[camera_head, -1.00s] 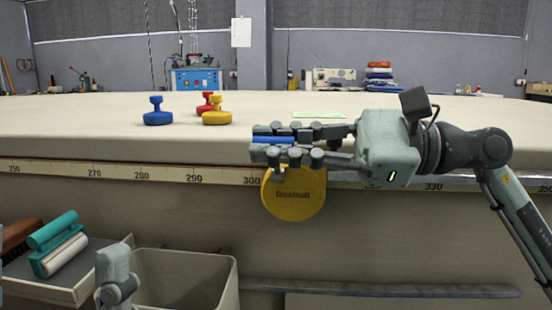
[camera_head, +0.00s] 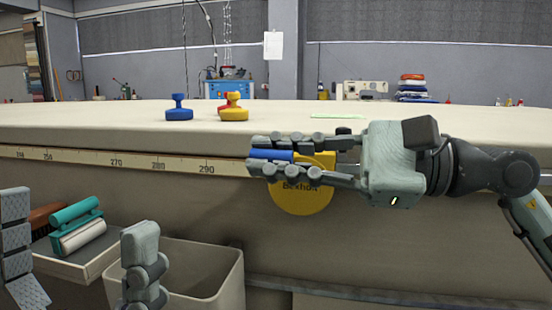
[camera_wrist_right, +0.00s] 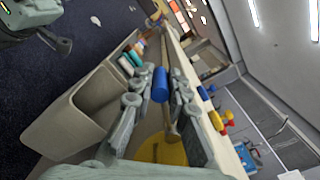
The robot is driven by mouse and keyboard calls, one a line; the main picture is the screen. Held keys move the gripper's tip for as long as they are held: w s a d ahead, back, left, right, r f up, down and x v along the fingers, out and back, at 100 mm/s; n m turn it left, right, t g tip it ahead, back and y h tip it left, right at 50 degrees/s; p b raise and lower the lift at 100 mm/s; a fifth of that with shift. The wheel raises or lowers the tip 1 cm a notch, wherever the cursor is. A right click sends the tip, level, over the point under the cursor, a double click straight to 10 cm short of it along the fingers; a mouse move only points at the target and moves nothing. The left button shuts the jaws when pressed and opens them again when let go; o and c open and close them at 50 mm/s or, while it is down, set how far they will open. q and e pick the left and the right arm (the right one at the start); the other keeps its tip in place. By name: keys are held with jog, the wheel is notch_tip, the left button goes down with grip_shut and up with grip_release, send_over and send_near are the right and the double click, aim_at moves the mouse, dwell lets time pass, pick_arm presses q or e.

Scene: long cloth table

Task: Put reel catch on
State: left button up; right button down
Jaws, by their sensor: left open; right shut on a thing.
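A round yellow reel (camera_head: 303,200) with dark lettering hangs at the table's front edge. Its upper part is partly hidden behind my right gripper. It also shows at the bottom of the right wrist view (camera_wrist_right: 165,150). My right gripper (camera_head: 262,158) is shut on a small blue cylinder (camera_head: 271,155) in front of the reel. The cylinder sits between the fingers in the right wrist view (camera_wrist_right: 160,86). I cannot tell whether it touches the reel. My left gripper (camera_head: 78,222) is open and empty at the lower left, its two fingers pointing up.
A measuring tape strip (camera_head: 120,162) runs along the table edge. Blue (camera_head: 179,112) and yellow (camera_head: 233,111) knobbed weights, with a red one (camera_head: 222,105) behind, stand on the cloth table (camera_head: 80,119). Below are a shelf (camera_head: 85,258) with rollers and an open bin (camera_head: 215,285).

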jog(key=shift+a+f, duration=0.1)
jog(key=shift+f, duration=0.2)
jog(key=c, duration=1.5)
grip_release()
jog(key=shift+r, duration=0.1)
jog(key=shift+d, duration=0.2)
jog(key=v, duration=1.1)
jog(key=shift+s+d, duration=0.2)
jog(key=shift+d, duration=0.15)
jog(key=shift+s, duration=0.1)
